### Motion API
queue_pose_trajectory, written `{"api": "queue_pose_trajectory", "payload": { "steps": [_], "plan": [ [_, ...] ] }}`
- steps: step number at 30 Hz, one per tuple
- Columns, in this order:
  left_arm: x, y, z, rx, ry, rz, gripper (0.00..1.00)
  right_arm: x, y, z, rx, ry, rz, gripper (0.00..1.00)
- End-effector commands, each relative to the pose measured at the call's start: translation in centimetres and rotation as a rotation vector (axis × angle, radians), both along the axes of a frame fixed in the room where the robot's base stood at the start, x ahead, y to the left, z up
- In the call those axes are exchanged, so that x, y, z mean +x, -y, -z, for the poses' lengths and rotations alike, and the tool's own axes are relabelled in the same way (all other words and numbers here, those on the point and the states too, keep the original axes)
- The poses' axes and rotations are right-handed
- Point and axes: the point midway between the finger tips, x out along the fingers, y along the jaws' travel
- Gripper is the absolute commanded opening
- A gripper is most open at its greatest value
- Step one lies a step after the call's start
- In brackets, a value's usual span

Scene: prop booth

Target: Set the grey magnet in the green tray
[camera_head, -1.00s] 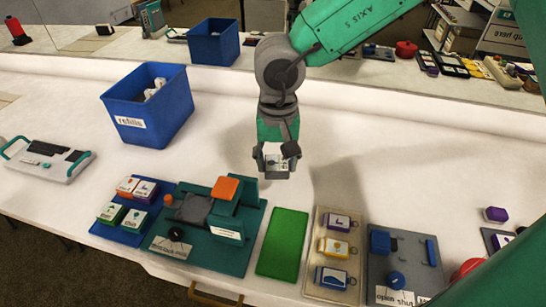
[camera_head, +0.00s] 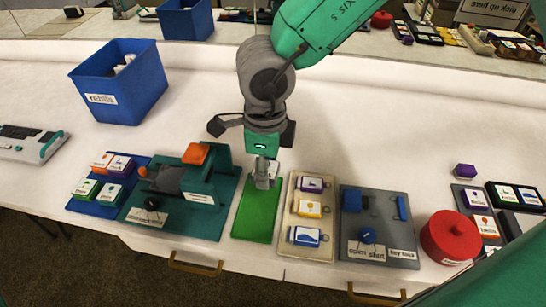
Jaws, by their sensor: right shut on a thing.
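The green tray (camera_head: 257,218) is a flat green rectangle on the white counter, between the dark green device and the beige board. My right gripper (camera_head: 265,180) hangs from above over the tray's far end. It is shut on a small grey piece, which I take to be the grey magnet (camera_head: 265,183); the gripper partly hides it. I cannot tell whether the piece touches the tray. The near part of the tray is bare. My left gripper is not in view.
A dark green device (camera_head: 180,206) with an orange block stands close to the tray's left. A beige board (camera_head: 309,235) with several tags lies close to its right. Further right are a grey board (camera_head: 378,212) and a red pot (camera_head: 450,237). A blue bin (camera_head: 119,85) stands at the back left.

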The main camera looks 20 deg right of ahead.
Motion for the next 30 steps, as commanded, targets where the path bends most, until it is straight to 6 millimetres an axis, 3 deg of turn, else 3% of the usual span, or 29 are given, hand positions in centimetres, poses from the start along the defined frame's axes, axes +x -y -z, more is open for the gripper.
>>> {"api": "queue_pose_trajectory", "payload": {
  "steps": [18,24,30],
  "plan": [
    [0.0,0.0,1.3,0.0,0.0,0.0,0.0,-2.9,-3.8,2.7,-0.001,-0.003,1.241,0.14],
    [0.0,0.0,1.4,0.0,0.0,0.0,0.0,-3.4,-4.3,3.1,-0.001,-0.004,1.465,0.14],
    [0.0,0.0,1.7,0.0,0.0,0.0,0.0,-3.5,-4.5,3.4,-0.001,-0.004,1.53,0.14]
  ]
}}
